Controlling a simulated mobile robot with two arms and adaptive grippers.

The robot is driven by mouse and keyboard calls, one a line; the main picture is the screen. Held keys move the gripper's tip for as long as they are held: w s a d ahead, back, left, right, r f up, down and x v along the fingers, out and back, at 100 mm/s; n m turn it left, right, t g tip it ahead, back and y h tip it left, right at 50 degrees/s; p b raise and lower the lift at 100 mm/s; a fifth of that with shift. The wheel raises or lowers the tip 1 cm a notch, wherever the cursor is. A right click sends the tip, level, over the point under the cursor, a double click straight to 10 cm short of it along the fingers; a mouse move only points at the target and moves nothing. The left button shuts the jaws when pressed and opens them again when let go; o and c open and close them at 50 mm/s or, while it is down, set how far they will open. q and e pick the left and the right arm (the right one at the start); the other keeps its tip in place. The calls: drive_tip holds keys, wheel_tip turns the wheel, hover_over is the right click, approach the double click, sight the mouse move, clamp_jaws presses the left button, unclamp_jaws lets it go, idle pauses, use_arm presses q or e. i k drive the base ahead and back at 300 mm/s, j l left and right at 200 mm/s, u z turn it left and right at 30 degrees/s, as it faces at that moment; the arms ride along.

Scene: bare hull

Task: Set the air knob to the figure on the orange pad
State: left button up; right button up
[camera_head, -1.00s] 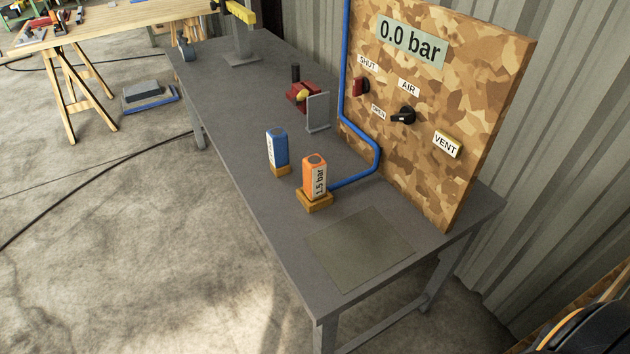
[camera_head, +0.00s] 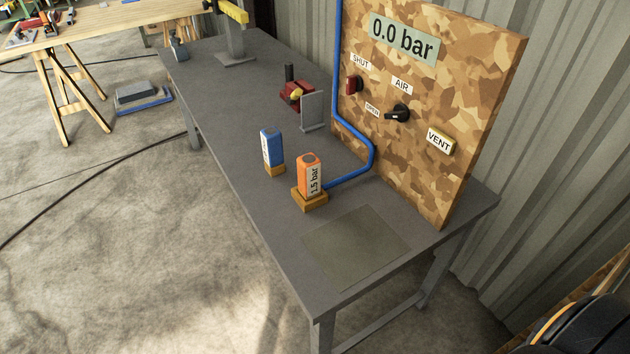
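The air knob (camera_head: 398,113) is a black knob under the AIR label on the camouflage-patterned board (camera_head: 480,90). The display (camera_head: 404,38) at the top of the board reads 0.0 bar. A red valve handle (camera_head: 354,85) sits left of the knob, between the SHUT and OPEN labels. The orange pad (camera_head: 309,173) stands upright on a wooden block and bears the figure 1.5 bar. A blue pad (camera_head: 271,147) stands behind it to the left; its writing is too small to read. Neither of my grippers is in view.
The grey bench (camera_head: 220,120) carries a flat greenish mat (camera_head: 355,247) at its near end. A blue hose (camera_head: 368,160) runs up the board's left edge. A red vise-like device (camera_head: 296,96) and an upright grey plate (camera_head: 312,111) stand behind.

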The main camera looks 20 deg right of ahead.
sight(400, 112)
drive_tip(key=z, duration=0.4)
drive_tip(key=i+j+z, duration=0.1)
drive_tip(key=z, duration=0.7)
drive_tip(key=j+z, duration=0.1)
drive_tip(key=z, duration=0.3)
drive_tip(key=i+j+z, duration=0.1)
drive_tip(key=j+z, duration=0.55)
drive_tip(key=j, duration=0.3)
drive_tip(key=j+z, duration=0.35)
drive_tip(key=j, duration=0.15)
